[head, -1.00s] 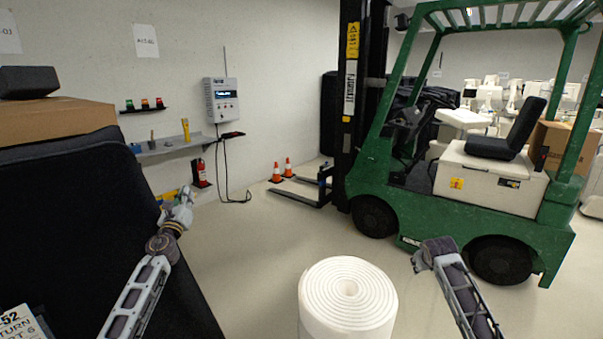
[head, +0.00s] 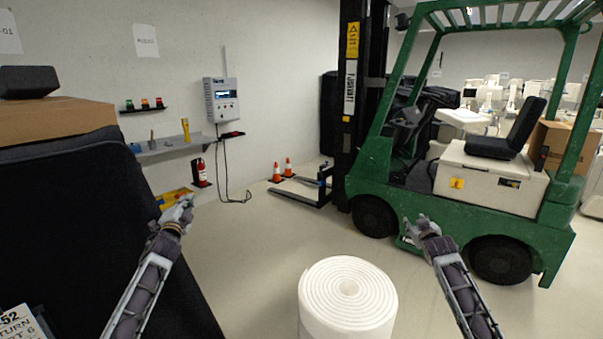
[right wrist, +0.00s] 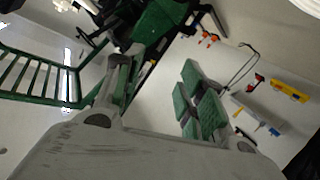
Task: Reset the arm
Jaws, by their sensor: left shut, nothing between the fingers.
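My left gripper (head: 180,208) is shut and empty. It is in the air beside the black covered cart on the left of the head view. My right gripper (head: 416,226) is in the air at the right of the head view, in front of the forklift's lower side. In the right wrist view its two fingers (right wrist: 158,65) stand well apart, with green pads on one finger and nothing between them. Both forearms reach up from the bottom edge of the head view.
A white roll (head: 345,312) stands between my forearms at the bottom. A green forklift (head: 450,205) fills the right. A black covered cart (head: 75,220) with a cardboard box (head: 55,121) on top is close at the left. The floor beyond the roll is clear up to the orange cones (head: 282,172).

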